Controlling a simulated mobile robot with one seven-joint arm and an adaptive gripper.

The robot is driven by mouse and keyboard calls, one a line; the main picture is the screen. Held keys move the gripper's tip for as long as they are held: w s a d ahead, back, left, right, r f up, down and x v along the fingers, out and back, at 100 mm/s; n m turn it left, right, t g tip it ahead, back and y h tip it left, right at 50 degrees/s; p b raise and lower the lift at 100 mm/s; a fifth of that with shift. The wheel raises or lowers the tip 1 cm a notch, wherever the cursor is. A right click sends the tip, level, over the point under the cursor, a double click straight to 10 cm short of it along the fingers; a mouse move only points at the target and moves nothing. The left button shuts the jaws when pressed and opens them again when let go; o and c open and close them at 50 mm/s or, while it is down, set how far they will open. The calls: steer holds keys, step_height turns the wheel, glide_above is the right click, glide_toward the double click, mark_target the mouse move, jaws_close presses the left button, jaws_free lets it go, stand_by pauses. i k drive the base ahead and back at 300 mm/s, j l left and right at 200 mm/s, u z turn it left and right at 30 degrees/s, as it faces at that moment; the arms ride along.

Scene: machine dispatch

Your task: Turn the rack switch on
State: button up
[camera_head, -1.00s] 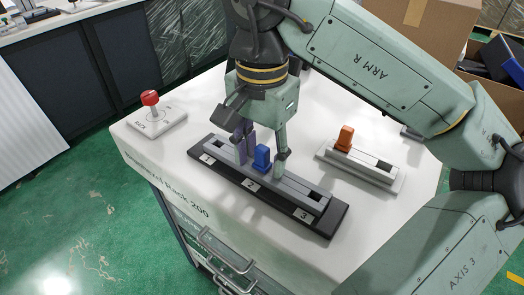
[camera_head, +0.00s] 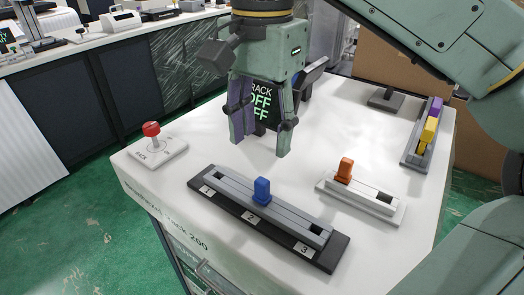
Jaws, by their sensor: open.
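The rack switch (camera_head: 155,150) is a pale base plate with "RACK" lettering at the left of the white cabinet top. Its short lever carries a red knob (camera_head: 151,129) and stands nearly upright. A dark screen (camera_head: 262,103) behind my gripper reads "RACK OFF" in part; the rest is covered by the fingers. My gripper (camera_head: 262,147) is open and empty, pointing down above the middle of the top. It is to the right of the red knob and apart from it.
In front lies a three-position slider (camera_head: 295,226) with its blue handle (camera_head: 262,190) near position 2. To the right are a slider with an orange handle (camera_head: 344,170) and a rail with yellow (camera_head: 429,130) and purple pieces (camera_head: 436,107). Space between knob and gripper is clear.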

mark_target(152, 129)
steer(key=k+j, duration=0.8)
